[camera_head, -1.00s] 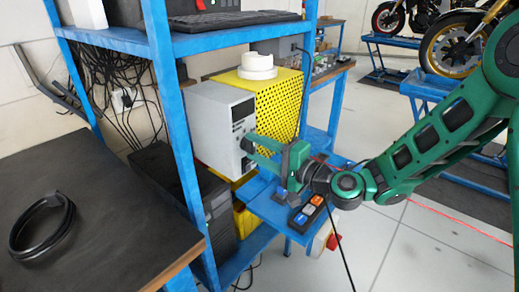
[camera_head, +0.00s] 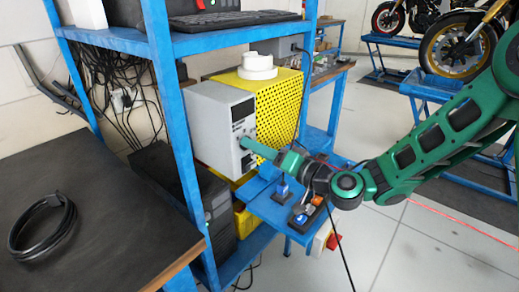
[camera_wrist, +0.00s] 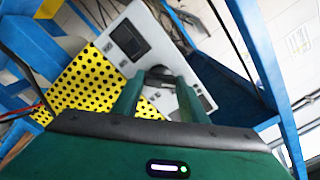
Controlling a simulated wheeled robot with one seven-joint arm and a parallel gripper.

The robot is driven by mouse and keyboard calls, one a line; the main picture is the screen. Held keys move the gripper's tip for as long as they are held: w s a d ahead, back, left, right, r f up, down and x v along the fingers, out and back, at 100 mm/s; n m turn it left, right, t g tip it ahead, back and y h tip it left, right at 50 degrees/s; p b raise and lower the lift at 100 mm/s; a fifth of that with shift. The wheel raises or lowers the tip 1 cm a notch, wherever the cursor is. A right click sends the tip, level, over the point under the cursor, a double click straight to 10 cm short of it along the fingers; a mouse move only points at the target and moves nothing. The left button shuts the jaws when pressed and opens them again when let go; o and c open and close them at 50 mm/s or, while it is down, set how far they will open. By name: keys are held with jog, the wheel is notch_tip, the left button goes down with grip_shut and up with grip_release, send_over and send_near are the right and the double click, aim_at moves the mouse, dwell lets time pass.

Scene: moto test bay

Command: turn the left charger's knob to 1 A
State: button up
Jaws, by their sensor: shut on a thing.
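The left charger (camera_head: 215,118) is a light grey box on the blue rack's lower shelf, its front panel facing right. My gripper (camera_head: 246,142) reaches in from the right with its fingers at the lower part of that panel. In the wrist view, the charger's pale panel (camera_wrist: 113,60) appears tilted, with a dark display. My two green fingers (camera_wrist: 159,84) are shut on either side of the dark round knob (camera_wrist: 158,71). The fingers partly hide the knob. Its pointer and the scale marks cannot be read.
A yellow perforated box (camera_head: 283,100) stands beside the charger, with white round pieces (camera_head: 258,66) on top. A blue shelf (camera_head: 270,207) below my gripper holds small items. Blue rack posts (camera_head: 170,100) stand at left. Open floor (camera_head: 400,245) lies to the right.

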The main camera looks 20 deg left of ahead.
jog(key=shift+f+n, duration=0.2)
jog(key=shift+n, duration=0.1)
jog(key=o, duration=1)
jog(key=shift+o, duration=0.2)
jog(key=v, duration=1)
jog(key=shift+d, duration=0.3)
jog(key=shift+s, duration=0.1)
